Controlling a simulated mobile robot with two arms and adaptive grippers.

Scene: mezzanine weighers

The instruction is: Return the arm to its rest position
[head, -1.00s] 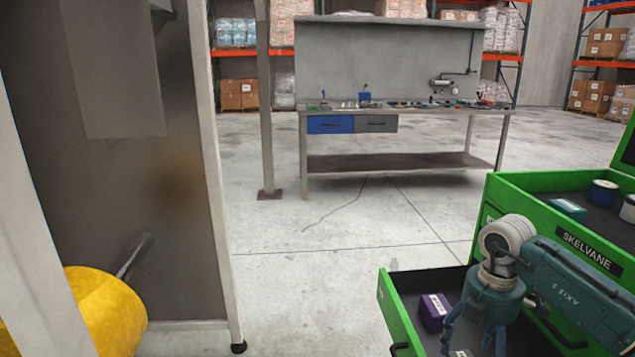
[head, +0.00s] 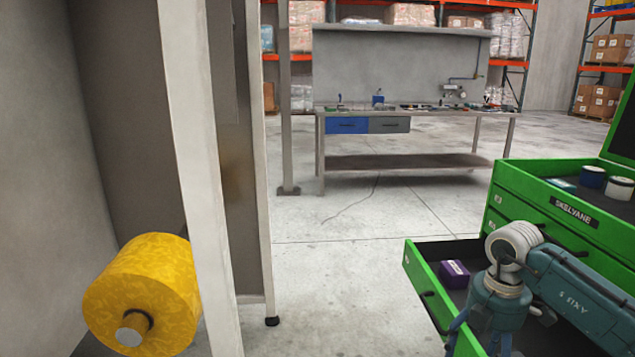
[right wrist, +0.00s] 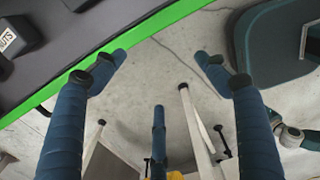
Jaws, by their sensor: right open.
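My right arm (head: 572,290), teal with a pale ribbed joint, comes in from the right and bends down over the front of an open green drawer (head: 418,282) in the head view. My right gripper (head: 482,345) hangs at the bottom edge of that view, partly cut off. In the right wrist view, the blue fingers of my right gripper (right wrist: 162,72) are spread wide with nothing between them. Bare floor shows beyond them, and the drawer's green edge (right wrist: 65,78) runs past the left finger. My left gripper is not in view.
A purple box (head: 455,272) lies in the drawer of the green cabinet (head: 520,200). A yellow roll (head: 145,290) hangs at left beside a pale post (head: 190,150). A workbench (head: 415,118) stands behind. Concrete floor (head: 340,270) between is clear.

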